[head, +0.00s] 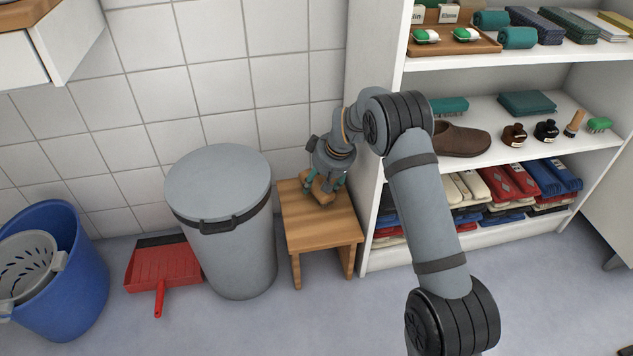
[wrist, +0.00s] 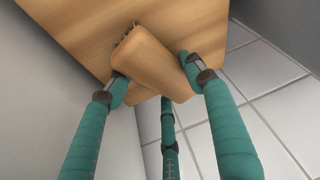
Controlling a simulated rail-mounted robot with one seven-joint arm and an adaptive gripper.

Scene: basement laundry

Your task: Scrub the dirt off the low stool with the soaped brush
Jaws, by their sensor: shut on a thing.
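The low stool (head: 327,232) is a light wooden stool standing on the floor between the grey bin and the white shelf unit. My gripper (head: 326,184) is over the back part of its top. In the wrist view my gripper (wrist: 157,82) is shut on the wooden brush (wrist: 150,62), with a teal finger on each side. Dark bristles show at the brush's far edge, against or just above the stool top (wrist: 85,30); I cannot tell if they touch. The brush also shows in the head view (head: 320,192). No dirt or soap is visible on the parts of the stool that show.
A grey lidded bin (head: 222,235) stands close left of the stool. The white shelf unit (head: 395,85) with shoes, brushes and cloths is close on the right. A red dustpan (head: 163,268) and blue bucket (head: 75,290) are further left. The tiled wall is behind.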

